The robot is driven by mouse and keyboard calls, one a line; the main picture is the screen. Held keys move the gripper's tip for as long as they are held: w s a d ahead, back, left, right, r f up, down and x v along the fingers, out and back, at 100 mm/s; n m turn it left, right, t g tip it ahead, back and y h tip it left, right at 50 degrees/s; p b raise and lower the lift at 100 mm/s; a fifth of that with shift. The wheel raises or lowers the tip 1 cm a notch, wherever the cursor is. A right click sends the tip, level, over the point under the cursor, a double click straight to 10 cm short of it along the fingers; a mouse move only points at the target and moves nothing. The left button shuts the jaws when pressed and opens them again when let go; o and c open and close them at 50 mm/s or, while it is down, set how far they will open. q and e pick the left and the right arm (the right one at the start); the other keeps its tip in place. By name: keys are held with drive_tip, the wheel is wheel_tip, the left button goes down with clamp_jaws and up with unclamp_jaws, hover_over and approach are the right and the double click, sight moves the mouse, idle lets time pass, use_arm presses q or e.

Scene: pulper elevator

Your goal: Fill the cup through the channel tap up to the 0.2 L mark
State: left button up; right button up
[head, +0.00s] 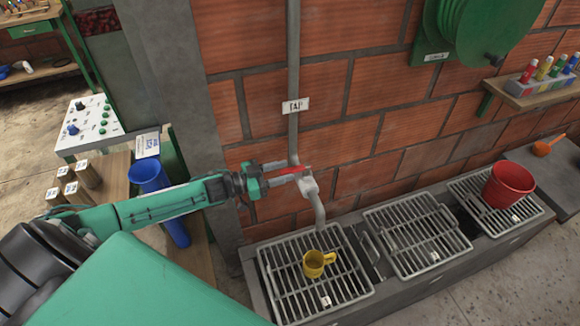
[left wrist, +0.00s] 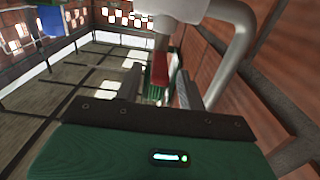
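The yellow cup (head: 314,265) stands upright on the left grate, under the grey spout (head: 319,213) of the tap. No water shows between spout and cup. The cup's 0.2 L mark cannot be made out. The tap's red lever (head: 288,171) sits at the grey valve body (head: 309,187), below the "TAP" sign. My left gripper (head: 293,173) is at the lever, its fingers either side of it. In the left wrist view the red lever (left wrist: 159,70) shows between the spread fingers, with gaps beside it. My right gripper is not in view.
The left grate (head: 277,289) and middle grate (head: 412,237) cover the channel. A red bucket (head: 508,186) stands on the right grate. The brick wall is close behind the tap.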

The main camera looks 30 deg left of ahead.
sight(296, 169)
use_arm(q)
drive_tip(key=shift+p+x, duration=0.3)
drive_tip(key=shift+x, duration=1.15)
drive_tip(key=shift+s, duration=0.1)
clamp_jaws()
